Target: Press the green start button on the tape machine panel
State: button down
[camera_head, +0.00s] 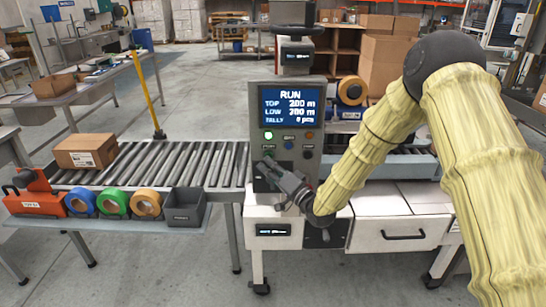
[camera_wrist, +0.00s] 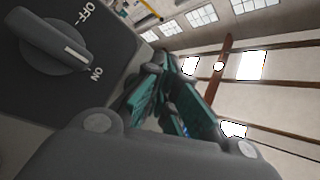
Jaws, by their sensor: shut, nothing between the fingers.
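The tape machine panel (camera_head: 322,144) is a grey upright box with a blue screen (camera_head: 290,106) reading RUN. Below the screen is a bright green round light or button (camera_head: 269,135); which one I cannot tell. Blue and orange round ones sit to its right. My gripper (camera_head: 263,167) is shut and empty, at the panel's lower left, below the green light. It hides part of the lower panel; contact cannot be told. In the wrist view my teal fingers (camera_wrist: 168,72) are beside a rotary switch (camera_wrist: 55,42) marked OFF and ON.
A roller conveyor (camera_head: 190,162) with a cardboard box (camera_head: 86,150) runs to the left. Tape rolls, an orange dispenser (camera_head: 38,195) and a grey bin (camera_head: 186,207) line its front shelf. A white drawer cabinet (camera_head: 399,222) stands below my arm. Cartons (camera_head: 388,62) are behind.

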jog(key=shift+s, duration=0.1)
jog(key=shift+s, duration=2.4)
